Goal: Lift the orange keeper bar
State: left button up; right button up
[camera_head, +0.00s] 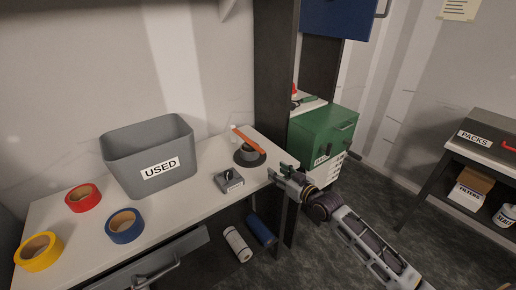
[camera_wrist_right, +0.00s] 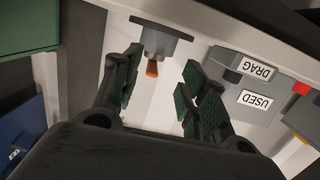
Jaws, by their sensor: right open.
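The orange keeper bar (camera_head: 247,138) is a slim strip resting tilted on top of a dark grey round fixture (camera_head: 249,157) at the right end of the bench. In the right wrist view the bar's orange end (camera_wrist_right: 152,68) shows below the fixture (camera_wrist_right: 160,38), between my fingers but beyond their tips. My right gripper (camera_head: 277,174) is open and empty at the bench's right edge, in front of and to the right of the fixture. Its two dark fingers (camera_wrist_right: 160,78) are spread apart in the wrist view. My left gripper is not in view.
A small grey block (camera_head: 229,181) stands left of my right gripper. A grey bin marked USED (camera_head: 150,155) and several tape rolls, one blue (camera_head: 124,226), occupy the bench (camera_head: 195,205). A dark post (camera_head: 274,80) and green cabinet (camera_head: 322,135) stand behind and right.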

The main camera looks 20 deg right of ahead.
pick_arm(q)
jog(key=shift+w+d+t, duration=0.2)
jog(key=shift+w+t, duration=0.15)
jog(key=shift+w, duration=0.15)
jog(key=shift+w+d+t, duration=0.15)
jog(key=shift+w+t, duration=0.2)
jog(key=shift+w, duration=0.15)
pick_arm(e)
jog(key=r, duration=0.1)
jog(key=r+t, duration=0.1)
jog(key=shift+w+r+y, duration=0.2)
jog(key=shift+r+y, duration=0.1)
jog(key=shift+r, duration=0.1)
jog(key=shift+w, duration=0.15)
